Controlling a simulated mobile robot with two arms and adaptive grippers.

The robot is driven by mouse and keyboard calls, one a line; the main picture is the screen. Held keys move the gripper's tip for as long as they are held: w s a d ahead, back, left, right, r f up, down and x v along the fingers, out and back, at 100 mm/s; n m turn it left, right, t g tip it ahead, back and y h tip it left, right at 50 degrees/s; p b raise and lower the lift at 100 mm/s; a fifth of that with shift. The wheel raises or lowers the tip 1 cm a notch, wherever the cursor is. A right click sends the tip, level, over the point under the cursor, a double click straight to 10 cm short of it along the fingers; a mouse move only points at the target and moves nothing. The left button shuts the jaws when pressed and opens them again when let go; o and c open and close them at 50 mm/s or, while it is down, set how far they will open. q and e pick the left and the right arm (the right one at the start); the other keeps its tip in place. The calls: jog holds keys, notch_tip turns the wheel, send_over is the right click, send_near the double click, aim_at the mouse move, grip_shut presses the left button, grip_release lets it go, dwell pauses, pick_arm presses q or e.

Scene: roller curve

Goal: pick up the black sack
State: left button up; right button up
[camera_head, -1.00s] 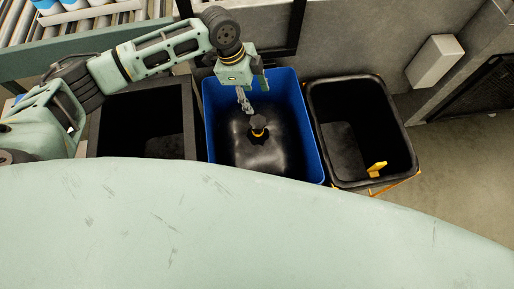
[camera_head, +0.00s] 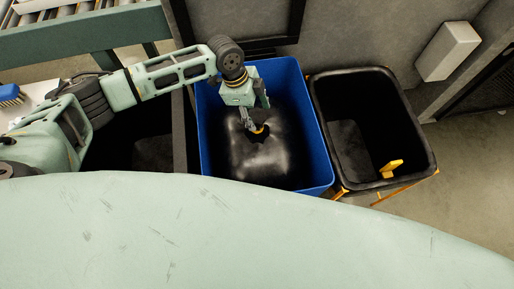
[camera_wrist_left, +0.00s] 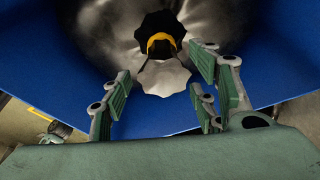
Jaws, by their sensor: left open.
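The black sack (camera_head: 268,155) sits inside the blue bin (camera_head: 317,130). Its gathered neck has a yellow tie, and both show in the left wrist view, where the shiny sack (camera_wrist_left: 105,30) lies beyond the fingers. My left gripper (camera_head: 254,124) reaches down into the bin at the sack's neck. In the left wrist view my left gripper (camera_wrist_left: 160,95) has its fingers spread apart, with the neck's frilled top just ahead of and between them. I cannot tell whether they touch. My right gripper is not in view.
A black bin (camera_head: 425,130) with a yellow part stands to the right of the blue bin. A dark open container (camera_head: 120,150) stands to the left. A grey wall (camera_head: 350,35) rises behind, with a conveyor at the upper left. A blue brush (camera_head: 10,95) lies at the far left.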

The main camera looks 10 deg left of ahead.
aim_at(255, 117)
pick_arm(q)
jog(key=shift+x, duration=1.75)
grip_shut()
jog(key=shift+r, duration=0.1)
